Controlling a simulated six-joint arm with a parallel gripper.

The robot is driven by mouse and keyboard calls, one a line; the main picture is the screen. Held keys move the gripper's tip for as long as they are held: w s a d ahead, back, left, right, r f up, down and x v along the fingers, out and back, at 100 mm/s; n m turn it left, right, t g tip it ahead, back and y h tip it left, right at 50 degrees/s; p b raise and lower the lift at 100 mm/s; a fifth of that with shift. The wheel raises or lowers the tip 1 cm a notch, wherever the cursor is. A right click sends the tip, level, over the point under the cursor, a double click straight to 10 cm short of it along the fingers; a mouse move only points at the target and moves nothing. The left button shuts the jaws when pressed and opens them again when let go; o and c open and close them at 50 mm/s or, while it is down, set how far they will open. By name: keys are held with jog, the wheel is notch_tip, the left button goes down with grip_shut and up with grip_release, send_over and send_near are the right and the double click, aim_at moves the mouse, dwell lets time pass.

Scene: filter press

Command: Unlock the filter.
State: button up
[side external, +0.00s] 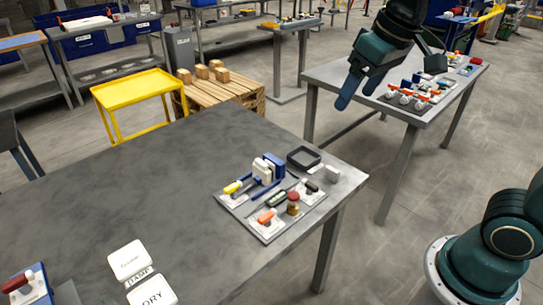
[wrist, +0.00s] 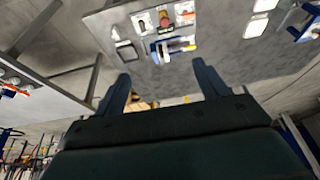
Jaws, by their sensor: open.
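The filter press station is a grey plate (side external: 237,207) on the near table, and it also shows upside down in the wrist view. A blue and white block (side external: 266,169), probably the filter press, stands at its back; the wrist view shows it too (wrist: 175,46). A yellow-tipped handle (side external: 233,187) lies left of the block. An orange handle (side external: 267,216) and a red-topped brass knob (side external: 293,202) are at the front. My gripper (side external: 360,90) is open and empty, high and well apart from the station. Its two fingers frame no object in the wrist view (wrist: 163,73).
A dark square tray (side external: 303,157) sits at the plate's back right. White labelled pads (side external: 152,291), one reading DRY, lie at the table's front. Another table (side external: 435,115) with valves and fittings stands at right.

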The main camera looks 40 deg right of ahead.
jog(key=w+a+f+g, duration=0.1)
jog(key=w+a+f, duration=0.15)
jog(key=w, duration=0.65)
jog(key=g, duration=0.3)
send_over(233, 185)
notch_tip(233, 185, down, 16)
jog(key=shift+s+a+f, duration=0.1)
jog(key=shift+f, duration=0.1)
notch_tip(233, 185, down, 14)
jog(key=shift+r, duration=0.2)
